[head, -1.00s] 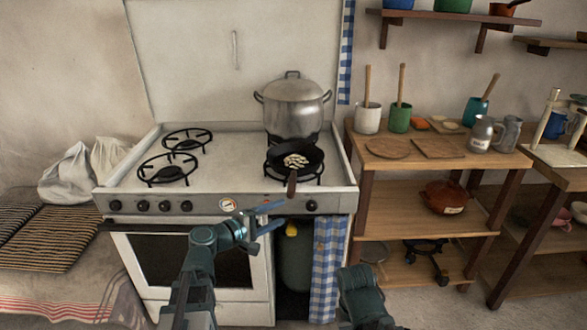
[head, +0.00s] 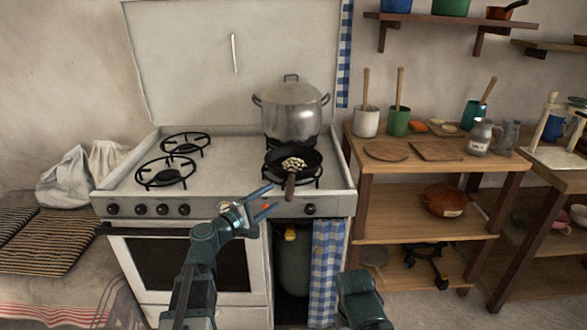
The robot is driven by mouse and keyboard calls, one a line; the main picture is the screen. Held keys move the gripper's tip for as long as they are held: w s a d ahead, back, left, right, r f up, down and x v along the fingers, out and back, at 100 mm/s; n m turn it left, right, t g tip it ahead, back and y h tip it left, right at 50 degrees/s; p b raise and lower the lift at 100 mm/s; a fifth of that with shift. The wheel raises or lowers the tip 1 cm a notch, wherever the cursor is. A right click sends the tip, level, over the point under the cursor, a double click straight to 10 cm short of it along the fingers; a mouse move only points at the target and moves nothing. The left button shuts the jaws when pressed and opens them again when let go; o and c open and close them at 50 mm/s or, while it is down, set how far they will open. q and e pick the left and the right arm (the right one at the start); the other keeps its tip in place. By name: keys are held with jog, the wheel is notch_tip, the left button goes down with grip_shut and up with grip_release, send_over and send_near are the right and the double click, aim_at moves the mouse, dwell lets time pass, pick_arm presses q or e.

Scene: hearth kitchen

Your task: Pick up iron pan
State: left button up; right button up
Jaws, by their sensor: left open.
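The black iron pan (head: 309,164) sits on the front right burner of the white stove, with pale pieces of food (head: 293,163) in it. Its brown handle (head: 290,187) points toward me over the stove's front edge. My left gripper (head: 262,199) is open and empty, in front of the stove's control panel, a little left of and below the handle's end. It looks apart from the handle. My right arm shows only in part at the bottom, and its gripper is not visible.
A large lidded metal pot (head: 291,108) stands on the back right burner, just behind the pan. The left burners (head: 166,172) are empty. A wooden shelf table (head: 430,165) with jars, boards and jugs stands to the right. A checked cloth (head: 327,265) hangs below the stove's right side.

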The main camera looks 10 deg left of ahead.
aim_at(291, 181)
pick_arm(q)
jog(key=x, duration=0.4)
jog(key=shift+w+d, duration=0.15)
jog(key=shift+w, duration=0.15)
jog(key=x, duration=0.5)
jog(key=shift+w+r+p, duration=0.15)
jog(key=shift+r+p, duration=0.15)
jog(key=shift+p, duration=0.05)
jog(key=shift+c, duration=0.3)
grip_shut()
dwell(0.7)
